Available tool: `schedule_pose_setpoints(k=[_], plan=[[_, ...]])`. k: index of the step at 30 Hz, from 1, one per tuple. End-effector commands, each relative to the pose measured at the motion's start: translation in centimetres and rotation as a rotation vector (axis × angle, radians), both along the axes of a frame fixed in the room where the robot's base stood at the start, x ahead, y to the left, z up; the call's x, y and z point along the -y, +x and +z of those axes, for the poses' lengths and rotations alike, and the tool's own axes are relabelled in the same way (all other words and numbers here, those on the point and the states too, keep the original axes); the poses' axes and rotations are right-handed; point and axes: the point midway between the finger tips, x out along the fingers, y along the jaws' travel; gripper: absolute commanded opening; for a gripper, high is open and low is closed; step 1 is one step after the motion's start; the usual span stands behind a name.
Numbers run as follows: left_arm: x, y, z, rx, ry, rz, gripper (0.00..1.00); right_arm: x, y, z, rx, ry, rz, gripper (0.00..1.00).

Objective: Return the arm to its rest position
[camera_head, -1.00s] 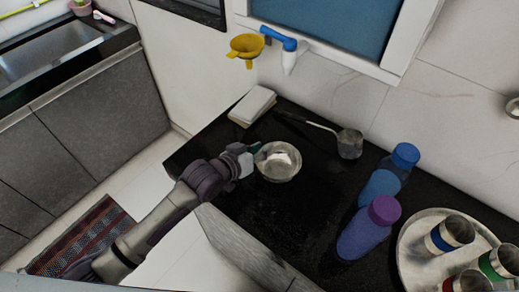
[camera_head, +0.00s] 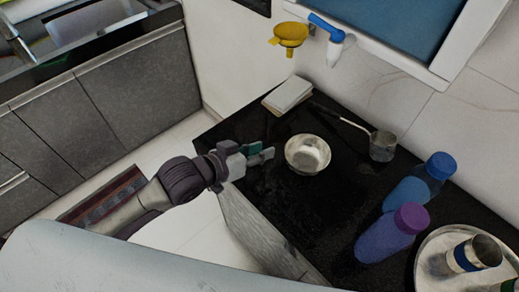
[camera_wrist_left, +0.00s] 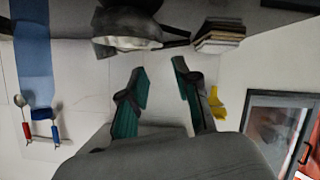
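My left gripper (camera_head: 264,153) comes in from the left over the near left edge of the black counter (camera_head: 300,215). It is just left of a shiny metal bowl (camera_head: 300,145), with a small gap in the picture. In the left wrist view the gripper's teal-padded fingers (camera_wrist_left: 160,72) stand apart, with nothing between them. The bowl (camera_wrist_left: 125,28) shows beyond the fingertips there. My right gripper is in neither view.
A ladle (camera_head: 382,146), a pale stack (camera_head: 288,94), a blue bottle (camera_head: 408,192), a purple bottle (camera_head: 385,238) and a metal tray (camera_head: 425,268) with cups crowd the counter. A yellow funnel (camera_head: 290,35) hangs behind. The counter's front middle is clear.

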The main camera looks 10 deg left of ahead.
Motion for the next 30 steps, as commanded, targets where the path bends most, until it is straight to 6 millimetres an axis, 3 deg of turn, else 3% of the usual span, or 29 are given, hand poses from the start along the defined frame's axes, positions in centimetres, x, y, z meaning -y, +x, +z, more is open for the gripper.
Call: schedule_pose_setpoints(k=[12, 15, 19, 24, 30], plan=[[0.0, 0.0, -0.1, -0.002, 0.002, 0.001, 0.31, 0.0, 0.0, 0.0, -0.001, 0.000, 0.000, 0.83], [-0.1, -0.8, -0.8, -0.024, 0.036, 0.016, 0.31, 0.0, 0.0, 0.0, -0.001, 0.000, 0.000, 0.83], [-1.8, -3.8, -3.4, -0.118, 0.169, 0.076, 0.31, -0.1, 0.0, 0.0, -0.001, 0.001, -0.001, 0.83], [-5.9, -8.9, -6.8, -0.301, 0.366, 0.155, 0.31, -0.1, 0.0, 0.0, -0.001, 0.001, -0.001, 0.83], [-9.4, -14.1, -8.9, -0.481, 0.497, 0.198, 0.31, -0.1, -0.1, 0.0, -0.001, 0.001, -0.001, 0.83]])
